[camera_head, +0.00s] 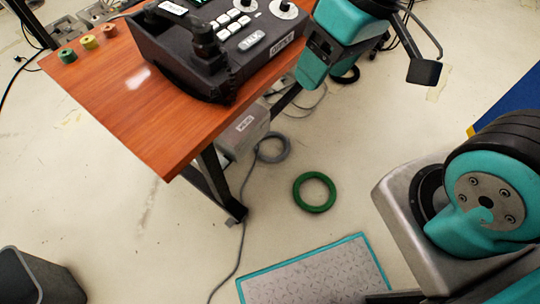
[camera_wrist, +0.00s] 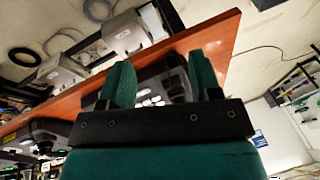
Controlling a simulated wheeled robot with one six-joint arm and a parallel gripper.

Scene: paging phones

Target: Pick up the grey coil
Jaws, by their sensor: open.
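The grey coil (camera_head: 274,161) lies on the floor in the head view, beside a table leg and a grey labelled box under the table. A ring that may be this coil shows at the top of the wrist view, near a similar box, but I cannot be sure. My gripper (camera_wrist: 161,82) is open, its two green fingers spread apart with nothing held between them. A dark desk console shows beyond the fingers. In the head view my arm hangs at the top, right of the table, away from the coil; the fingertips are not clear there.
A green ring (camera_head: 314,208) lies right of the coil. The wooden table (camera_head: 125,100) stands above left, bearing a phone console (camera_head: 205,50) and several small coloured rolls. A teal-edged mat (camera_head: 315,277) lies in front. A loose cable runs past the table leg. A bin (camera_head: 35,280) stands lower left.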

